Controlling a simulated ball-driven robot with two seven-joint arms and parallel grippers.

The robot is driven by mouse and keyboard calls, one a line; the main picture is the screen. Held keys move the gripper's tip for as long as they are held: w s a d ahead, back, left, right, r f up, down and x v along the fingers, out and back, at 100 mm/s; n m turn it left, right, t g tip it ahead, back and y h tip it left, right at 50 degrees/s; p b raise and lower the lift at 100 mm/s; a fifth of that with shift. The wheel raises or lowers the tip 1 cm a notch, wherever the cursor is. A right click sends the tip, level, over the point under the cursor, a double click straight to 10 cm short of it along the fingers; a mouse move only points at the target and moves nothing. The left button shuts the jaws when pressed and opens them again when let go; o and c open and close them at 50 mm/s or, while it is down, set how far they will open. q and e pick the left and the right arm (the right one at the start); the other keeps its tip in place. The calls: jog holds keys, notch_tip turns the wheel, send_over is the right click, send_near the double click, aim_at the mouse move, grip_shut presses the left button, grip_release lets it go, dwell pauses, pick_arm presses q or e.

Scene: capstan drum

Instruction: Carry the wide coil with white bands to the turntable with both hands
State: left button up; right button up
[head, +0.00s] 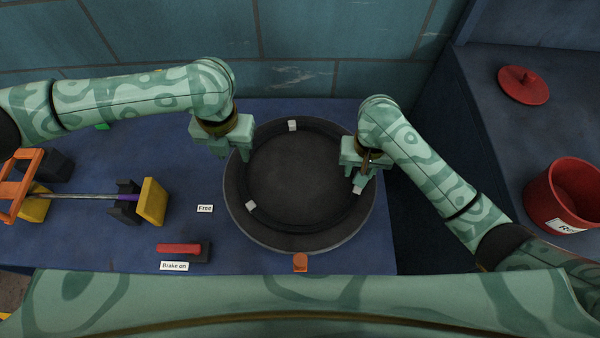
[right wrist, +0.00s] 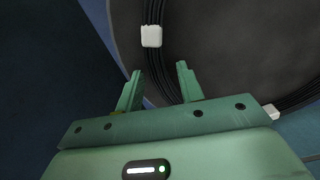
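The wide coil (head: 268,216) is a black ring with white bands. It lies on the dark round turntable (head: 300,178), near its rim, and looks flat. My left gripper (head: 232,154) is at the coil's left edge with its fingers apart. My right gripper (head: 358,181) is at the coil's right edge. In the right wrist view, the right gripper's fingers (right wrist: 160,70) stand apart, with the coil (right wrist: 153,12) passing at their tips. Whether either gripper touches the coil is not clear.
A red brake handle (head: 178,248) with a "Brake on" label and a "Free" label (head: 205,208) sit left of the turntable. An orange marker (head: 300,262) is in front. A purple rod with yellow blocks (head: 151,202) lies far left. A red bucket (head: 562,195) stands right.

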jog(key=shift+r, duration=0.35)
pick_arm(q)
notch_tip(320, 180, up, 4)
jog(key=shift+f, duration=0.1)
pick_arm(e)
notch_tip(320, 180, up, 11)
jog(key=shift+s+r, duration=0.15)
pick_arm(q)
jog(key=shift+s, duration=0.15)
